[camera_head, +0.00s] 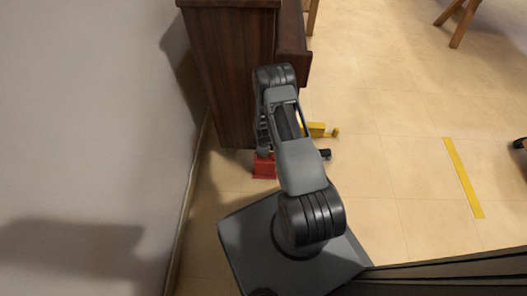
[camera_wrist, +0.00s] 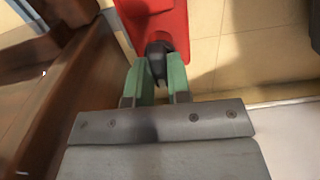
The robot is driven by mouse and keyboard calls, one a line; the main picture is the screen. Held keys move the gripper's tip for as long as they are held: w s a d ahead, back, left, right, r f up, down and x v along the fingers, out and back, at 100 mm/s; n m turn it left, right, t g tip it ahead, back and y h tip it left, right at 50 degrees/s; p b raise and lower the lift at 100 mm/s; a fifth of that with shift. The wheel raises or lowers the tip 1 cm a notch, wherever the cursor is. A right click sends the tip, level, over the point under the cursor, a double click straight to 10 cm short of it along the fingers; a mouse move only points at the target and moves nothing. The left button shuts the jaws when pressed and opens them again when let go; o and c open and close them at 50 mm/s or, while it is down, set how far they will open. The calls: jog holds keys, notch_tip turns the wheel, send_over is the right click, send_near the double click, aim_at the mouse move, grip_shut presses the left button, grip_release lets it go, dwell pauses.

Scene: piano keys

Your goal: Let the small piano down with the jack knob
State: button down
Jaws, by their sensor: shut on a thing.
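The small piano (camera_head: 228,70) is dark brown wood and stands upright at the top of the head view, close to the wall. Its wooden side also shows at the left of the wrist view (camera_wrist: 55,85). The red jack (camera_head: 264,168) sits on the floor at the piano's lower end, partly hidden by my arm. In the wrist view the red jack body (camera_wrist: 172,24) is above the black jack knob (camera_wrist: 158,52). My gripper (camera_wrist: 160,72) has its green fingers on both sides of the knob and is shut on it. In the head view my arm hides the gripper.
A yellow piece (camera_head: 318,130) lies right of my arm by the piano. A yellow floor strip (camera_head: 463,178) lies farther right. A wall (camera_head: 90,120) runs along the left. Wooden legs (camera_head: 458,22) stand at the upper right.

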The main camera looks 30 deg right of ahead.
jog(key=c, duration=1.4)
grip_release()
jog(key=shift+a, duration=0.1)
jog(key=o, duration=0.3)
jog(key=shift+o, duration=0.2)
jog(key=shift+r, duration=0.1)
notch_tip(320, 180, up, 14)
jog(key=p, duration=0.5)
